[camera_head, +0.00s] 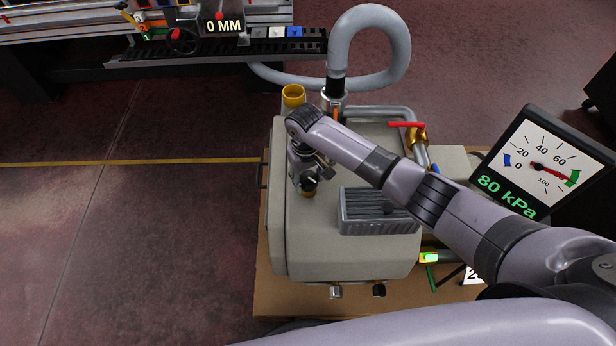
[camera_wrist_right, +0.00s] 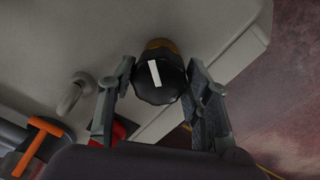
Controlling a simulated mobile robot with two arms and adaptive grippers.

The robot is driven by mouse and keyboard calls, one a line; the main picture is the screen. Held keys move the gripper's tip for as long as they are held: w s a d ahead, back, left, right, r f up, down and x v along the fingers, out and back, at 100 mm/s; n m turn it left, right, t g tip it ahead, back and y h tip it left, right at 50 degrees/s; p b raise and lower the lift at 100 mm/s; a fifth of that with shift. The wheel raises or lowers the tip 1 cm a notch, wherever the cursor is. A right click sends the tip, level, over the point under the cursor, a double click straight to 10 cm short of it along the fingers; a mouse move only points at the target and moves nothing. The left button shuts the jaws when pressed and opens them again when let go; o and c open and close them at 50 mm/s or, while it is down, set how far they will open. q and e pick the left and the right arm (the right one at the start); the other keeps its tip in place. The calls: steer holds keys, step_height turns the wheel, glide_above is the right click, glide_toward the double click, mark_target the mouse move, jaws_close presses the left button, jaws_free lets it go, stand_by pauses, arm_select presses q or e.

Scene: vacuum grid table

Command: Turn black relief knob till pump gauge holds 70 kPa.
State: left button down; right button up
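The black relief knob (camera_wrist_right: 158,82) has a white pointer stripe and sits on a brass base on the pump's beige housing (camera_head: 305,245). My right gripper (camera_wrist_right: 160,68) has its fingers spread on either side of the knob, with slim gaps seeming to show between fingers and knob. In the head view my right gripper (camera_head: 308,172) is over the knob, which is partly hidden by it. The pump gauge (camera_head: 540,165) reads 80 kPa in green digits; its red needle points by the green band. My left gripper is not in view.
A grey hose (camera_head: 398,45) loops up behind the pump. A red-handled brass valve (camera_head: 415,132), a yellow cap (camera_head: 293,94) and a ribbed grey block (camera_head: 380,212) are near the arm. A green light (camera_head: 430,257) glows at the right. A display (camera_head: 224,26) reads 0 MM.

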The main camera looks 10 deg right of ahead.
steer(key=c, duration=0.6)
steer(key=shift+r, duration=0.1)
steer(key=shift+r+n+p, duration=0.1)
steer(key=shift+n+p, duration=0.8)
steer(key=n+p, duration=0.1)
steer(key=n, duration=0.1)
steer(key=shift+n+p, duration=0.3)
steer(key=n+p, duration=0.1)
steer(key=n, duration=0.2)
steer(key=shift+n, duration=0.3)
steer(key=shift+n+p, duration=0.55)
steer(key=shift+n, duration=1.25)
